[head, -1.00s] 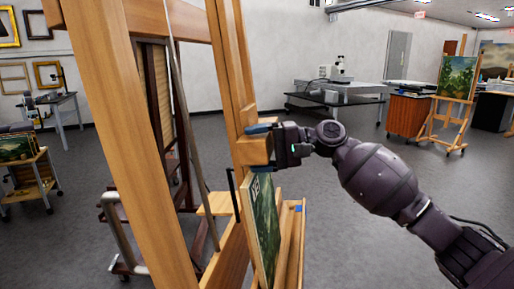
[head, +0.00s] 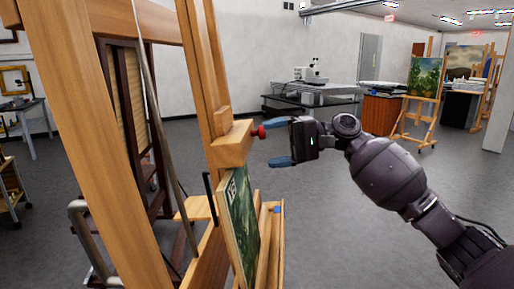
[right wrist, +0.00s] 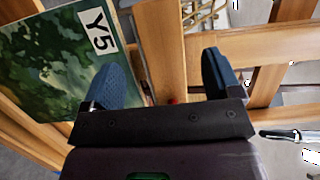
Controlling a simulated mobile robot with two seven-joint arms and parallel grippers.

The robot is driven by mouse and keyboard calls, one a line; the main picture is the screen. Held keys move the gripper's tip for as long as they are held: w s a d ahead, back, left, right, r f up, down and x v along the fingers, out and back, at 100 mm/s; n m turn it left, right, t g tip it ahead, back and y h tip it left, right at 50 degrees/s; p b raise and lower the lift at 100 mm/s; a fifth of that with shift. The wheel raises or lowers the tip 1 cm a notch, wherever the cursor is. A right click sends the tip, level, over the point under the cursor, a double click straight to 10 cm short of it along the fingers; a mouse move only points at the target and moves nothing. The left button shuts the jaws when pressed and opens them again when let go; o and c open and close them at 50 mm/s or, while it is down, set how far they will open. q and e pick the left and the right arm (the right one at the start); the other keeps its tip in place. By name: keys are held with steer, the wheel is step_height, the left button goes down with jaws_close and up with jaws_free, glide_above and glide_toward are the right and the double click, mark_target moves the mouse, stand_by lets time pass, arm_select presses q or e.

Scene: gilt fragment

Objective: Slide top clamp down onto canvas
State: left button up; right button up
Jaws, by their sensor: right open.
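The top clamp is a wooden block (head: 231,146) with a red knob (head: 260,131) on its right side, on the easel's upright mast (head: 204,60). The canvas (head: 242,222), a green painting, stands upright just under the clamp; I cannot tell whether they touch. It also shows in the right wrist view (right wrist: 48,65) with a "Y5" label. My right gripper (head: 277,146) is open and empty, to the right of the clamp with its blue fingers pointing at it. In the right wrist view its fingers (right wrist: 164,78) are wide apart, with wood beyond them. My left gripper is out of view.
The easel's thick front post (head: 92,130) stands to the left. The ledge (head: 276,245) is below the canvas. A bench with equipment (head: 310,97) and another easel with a painting (head: 421,85) are far back. The floor right of the easel is clear.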

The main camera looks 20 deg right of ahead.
steer(key=shift+s+d+r, duration=0.1)
steer(key=shift+s+d, duration=0.05)
steer(key=shift+d, duration=0.35)
